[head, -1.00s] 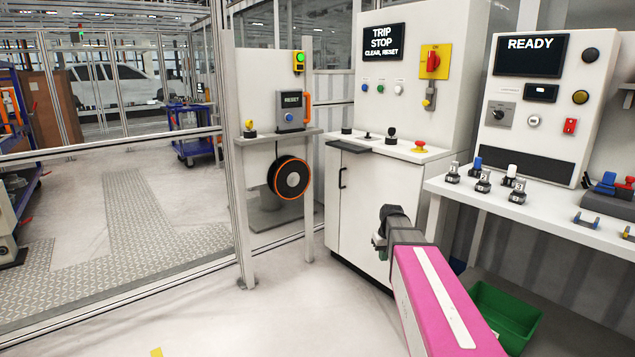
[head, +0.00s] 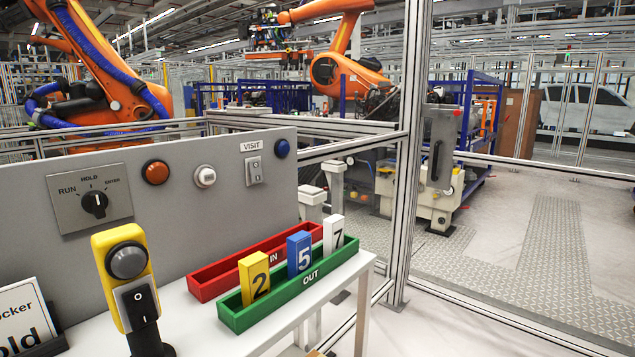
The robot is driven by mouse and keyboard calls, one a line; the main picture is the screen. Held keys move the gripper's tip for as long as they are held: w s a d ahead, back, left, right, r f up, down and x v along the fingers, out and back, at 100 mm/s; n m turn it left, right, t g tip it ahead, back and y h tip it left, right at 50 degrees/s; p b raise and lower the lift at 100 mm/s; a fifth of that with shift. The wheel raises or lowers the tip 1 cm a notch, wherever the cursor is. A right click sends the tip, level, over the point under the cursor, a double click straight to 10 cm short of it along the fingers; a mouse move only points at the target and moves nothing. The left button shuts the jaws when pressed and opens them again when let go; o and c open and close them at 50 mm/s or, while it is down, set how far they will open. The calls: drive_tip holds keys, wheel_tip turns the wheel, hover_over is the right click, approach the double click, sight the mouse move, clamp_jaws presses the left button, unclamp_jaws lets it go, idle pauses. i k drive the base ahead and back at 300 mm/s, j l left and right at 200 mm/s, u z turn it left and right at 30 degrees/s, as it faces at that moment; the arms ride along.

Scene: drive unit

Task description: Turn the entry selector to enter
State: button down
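The entry selector is a black rotary knob (head: 95,204) on a grey square plate (head: 70,218), fixed to the grey panel at the left. The plate is marked RUN at the left, HOLD at the top and a smaller word, seemingly ENTER, at the right. The knob carries a small light mark, but it is too small to tell surely which word it points at. My gripper is not in view, and no part of my arm shows now.
A yellow control box (head: 125,275) stands before the panel, below and right of the selector. The white table also holds a red IN tray (head: 205,288) and a green OUT tray (head: 240,318) with tags 2, 5 and 7. A fence post (head: 405,150) stands to the right.

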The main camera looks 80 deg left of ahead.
sight(95, 202)
drive_tip(key=u, duration=4.25)
